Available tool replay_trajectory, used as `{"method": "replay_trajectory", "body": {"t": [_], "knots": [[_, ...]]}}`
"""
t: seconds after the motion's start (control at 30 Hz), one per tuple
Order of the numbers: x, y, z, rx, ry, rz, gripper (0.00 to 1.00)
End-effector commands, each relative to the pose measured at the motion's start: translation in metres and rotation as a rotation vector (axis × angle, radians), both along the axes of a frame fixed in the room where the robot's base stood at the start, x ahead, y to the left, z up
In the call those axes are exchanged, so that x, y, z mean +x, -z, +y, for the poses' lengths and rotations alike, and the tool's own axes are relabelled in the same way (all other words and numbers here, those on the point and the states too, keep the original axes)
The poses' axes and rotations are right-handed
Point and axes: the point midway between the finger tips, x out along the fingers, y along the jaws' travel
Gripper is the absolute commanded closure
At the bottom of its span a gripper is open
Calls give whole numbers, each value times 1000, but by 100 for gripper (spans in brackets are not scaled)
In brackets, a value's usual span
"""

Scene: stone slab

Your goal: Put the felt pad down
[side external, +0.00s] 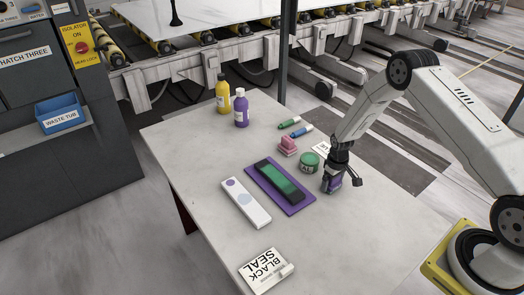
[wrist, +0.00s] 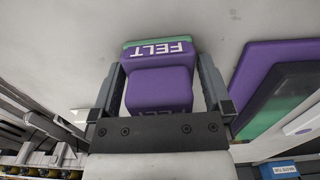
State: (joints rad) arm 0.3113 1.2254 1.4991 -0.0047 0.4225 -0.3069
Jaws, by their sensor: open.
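The felt pad (wrist: 158,88) is a purple block with a green edge and white FELT lettering. In the wrist view it sits between the two fingers of my gripper (wrist: 160,64), which is open around it. In the side view the purple pad (side external: 333,184) shows under my gripper (side external: 335,172), at the slab surface, right of the green tin (side external: 309,162). Its underside is hidden, so I cannot tell whether it rests fully on the slab.
Left of the pad is a purple mat (side external: 257,181) bearing a dark and green bar (side external: 281,180). The slab's front right (side external: 370,235) is clear.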

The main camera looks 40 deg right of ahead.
Motion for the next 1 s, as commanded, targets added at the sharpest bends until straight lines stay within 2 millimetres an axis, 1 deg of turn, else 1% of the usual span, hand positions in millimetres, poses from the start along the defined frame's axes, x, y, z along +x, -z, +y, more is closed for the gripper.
{"method": "replay_trajectory", "body": {"t": [0.27, 0.8, 1.0], "knots": [[1, -22, 0, -1, 0, -3, 0], [1, -92, 0, -1, 0, -3, 0], [1, -112, 0, 0, 0, -2, 0]]}}
